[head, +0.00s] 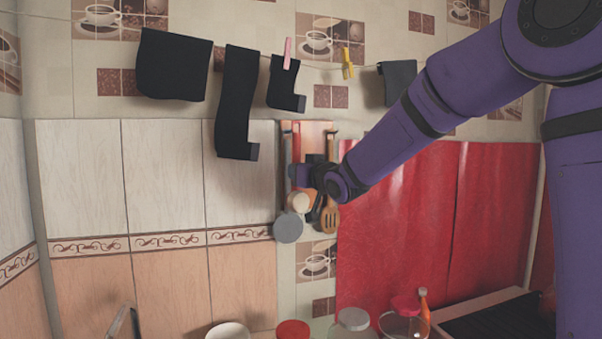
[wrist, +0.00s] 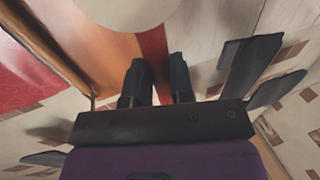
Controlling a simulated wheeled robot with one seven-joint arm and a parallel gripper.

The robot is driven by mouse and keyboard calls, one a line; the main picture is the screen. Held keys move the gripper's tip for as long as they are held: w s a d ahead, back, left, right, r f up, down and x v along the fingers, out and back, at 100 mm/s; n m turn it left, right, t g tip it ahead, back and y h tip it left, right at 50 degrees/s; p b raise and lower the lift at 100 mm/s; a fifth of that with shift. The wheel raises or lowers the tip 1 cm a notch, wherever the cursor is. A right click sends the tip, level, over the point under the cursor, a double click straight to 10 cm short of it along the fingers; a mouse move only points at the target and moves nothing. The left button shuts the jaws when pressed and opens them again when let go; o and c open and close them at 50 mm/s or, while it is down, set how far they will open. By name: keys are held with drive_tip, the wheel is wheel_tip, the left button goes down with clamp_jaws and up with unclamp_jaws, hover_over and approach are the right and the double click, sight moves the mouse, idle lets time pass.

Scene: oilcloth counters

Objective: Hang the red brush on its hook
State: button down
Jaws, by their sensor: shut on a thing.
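My gripper (head: 318,172) is up at the wooden utensil rack (head: 315,128) on the back wall. In the wrist view its two dark fingers (wrist: 159,84) are closed on a narrow red strip, the red brush (wrist: 154,55). The brush stands beside the brown wooden board (wrist: 75,35), which fills the left of that view. A small peg (wrist: 92,98) sticks out near the board's edge. My gripper hides most of the brush in the head view. I cannot tell whether the brush touches a hook.
A grey ladle (head: 288,228) and a wooden slotted spatula (head: 329,217) hang close below my gripper. Dark cloths (head: 175,65) hang from a line above. A red oilcloth (head: 400,220) covers the wall to the right. Several jars (head: 354,320) and a white bowl (head: 228,331) stand below.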

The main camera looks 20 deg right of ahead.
sight(286, 172)
drive_tip(key=shift+w+f, duration=0.2)
drive_tip(key=shift+w, duration=0.8)
drive_tip(key=shift+w+f, duration=0.15)
drive_tip(key=shift+w, duration=0.8)
drive_tip(key=shift+w+f, duration=0.2)
drive_tip(key=shift+w, duration=0.8)
drive_tip(key=shift+f, duration=0.15)
